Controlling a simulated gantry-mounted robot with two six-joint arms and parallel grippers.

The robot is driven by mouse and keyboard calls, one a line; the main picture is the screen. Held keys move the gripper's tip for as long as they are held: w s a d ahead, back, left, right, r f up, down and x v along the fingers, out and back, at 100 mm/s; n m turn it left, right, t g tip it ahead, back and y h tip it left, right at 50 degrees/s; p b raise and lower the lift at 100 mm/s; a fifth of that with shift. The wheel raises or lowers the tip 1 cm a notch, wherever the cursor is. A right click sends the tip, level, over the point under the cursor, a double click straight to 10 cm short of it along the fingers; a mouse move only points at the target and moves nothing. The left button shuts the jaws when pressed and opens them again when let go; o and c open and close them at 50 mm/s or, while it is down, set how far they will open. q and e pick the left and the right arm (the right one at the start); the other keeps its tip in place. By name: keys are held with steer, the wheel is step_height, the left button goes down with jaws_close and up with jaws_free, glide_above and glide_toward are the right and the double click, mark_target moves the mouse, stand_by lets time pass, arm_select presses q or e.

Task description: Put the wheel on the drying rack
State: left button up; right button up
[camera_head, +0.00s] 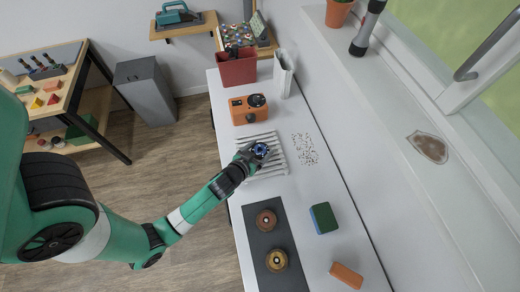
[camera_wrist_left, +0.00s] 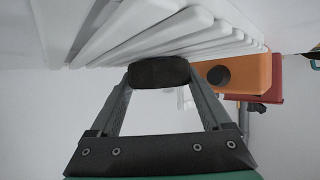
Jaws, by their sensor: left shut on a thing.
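The wheel (camera_head: 261,150) is small and dark with a blue centre. My left gripper (camera_head: 252,155) is shut on it, over the white slatted drying rack (camera_head: 270,172) on the bench. In the left wrist view the wheel (camera_wrist_left: 160,72) is a dark tyre between the two fingertips of my left gripper (camera_wrist_left: 160,80). The rack's white slats (camera_wrist_left: 130,35) are right beside it there; I cannot tell whether the tyre touches them. The gripper hides part of the rack in the head view. My right gripper is not in view.
An orange device (camera_head: 248,109) stands behind the rack, with a red bin (camera_head: 236,68) and white holder (camera_head: 284,73) beyond. A dark mat (camera_head: 289,266) in front bears two round brownish things. A green-blue block (camera_head: 323,218) and orange block (camera_head: 346,275) lie right.

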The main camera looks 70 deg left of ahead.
arm_select(q)
steer(key=shift+f, duration=0.1)
steer(key=shift+f, duration=0.15)
steer(key=o, duration=1.2)
steer(key=shift+c, duration=0.2)
steer(key=shift+r, duration=0.35)
steer(key=b+v, duration=0.1)
steer(key=v, duration=1)
steer(key=shift+s+d+f, duration=0.1)
steer(key=shift+f, duration=0.05)
steer(key=shift+s+d+r, duration=0.15)
steer(key=shift+s+r, duration=0.1)
steer(key=shift+w, duration=0.1)
